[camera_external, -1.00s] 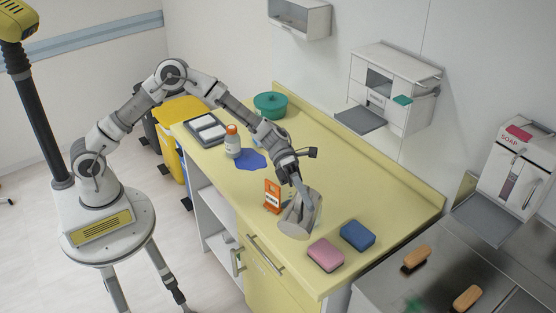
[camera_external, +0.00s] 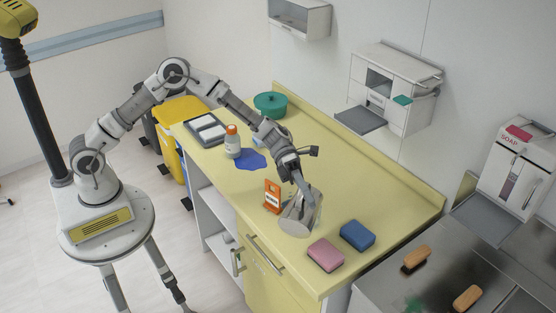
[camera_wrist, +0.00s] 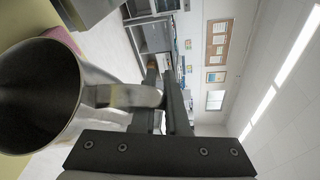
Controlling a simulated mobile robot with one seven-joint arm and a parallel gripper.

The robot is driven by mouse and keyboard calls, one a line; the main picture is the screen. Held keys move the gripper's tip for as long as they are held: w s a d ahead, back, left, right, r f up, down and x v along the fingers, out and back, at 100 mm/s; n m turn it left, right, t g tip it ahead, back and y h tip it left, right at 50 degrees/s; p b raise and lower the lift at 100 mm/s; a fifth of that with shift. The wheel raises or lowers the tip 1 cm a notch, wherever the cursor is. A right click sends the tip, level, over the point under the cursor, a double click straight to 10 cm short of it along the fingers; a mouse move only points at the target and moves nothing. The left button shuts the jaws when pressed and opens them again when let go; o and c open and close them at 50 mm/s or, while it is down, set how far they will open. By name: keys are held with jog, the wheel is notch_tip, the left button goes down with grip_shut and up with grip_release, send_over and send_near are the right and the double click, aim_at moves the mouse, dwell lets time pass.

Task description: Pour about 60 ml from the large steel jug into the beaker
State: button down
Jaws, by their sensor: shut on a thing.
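The large steel jug (camera_external: 298,222) is tilted over the front part of the yellow counter, beside a small orange stand. My gripper (camera_external: 299,184) is shut on its handle. In the wrist view the jug (camera_wrist: 92,75) fills the left side, with its wide mouth showing and its handle running between my gripper's fingers (camera_wrist: 168,98). The inside is dark, and I cannot make out a liquid level or a stream. I cannot clearly make out the beaker; the jug and arm hide part of the counter.
The orange stand (camera_external: 272,197) is close left of the jug. A pink sponge (camera_external: 326,255) and a blue sponge (camera_external: 358,235) lie to its right. A white bottle (camera_external: 232,147), a blue flat patch (camera_external: 251,161) and a green pot (camera_external: 270,105) are farther back. The counter's right rear is clear.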

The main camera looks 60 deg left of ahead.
aim_at(300, 223)
jog(key=shift+w+r, duration=0.15)
jog(key=shift+r, duration=0.05)
jog(key=shift+r+n+p, duration=0.15)
jog(key=shift+n+p, duration=0.15)
jog(key=shift+p, duration=0.35)
dwell(0.3)
jog(key=shift+s+f+b, duration=0.25)
jog(key=shift+f+b, duration=0.1)
jog(key=shift+b, duration=0.2)
jog(key=s+d+b, duration=0.1)
jog(key=s+f+m+y+b, duration=0.1)
jog(key=s+b, duration=0.1)
jog(key=shift+d+f+m, duration=0.2)
jog(key=shift+d+m, duration=0.1)
jog(key=shift+d, duration=0.1)
jog(key=shift+s+f+t, duration=0.1)
jog(key=shift+f+t, duration=0.2)
jog(key=shift+t, duration=0.1)
jog(key=shift+s+d+f+m+y, duration=0.15)
jog(key=shift+s+f+m+y, duration=0.15)
jog(key=shift+y, duration=0.1)
jog(key=shift+s+d+f+m+t+y+p, duration=0.3)
jog(key=shift+s+m+t+y+p, duration=0.25)
jog(key=shift+p, duration=0.25)
jog(key=shift+w, duration=0.1)
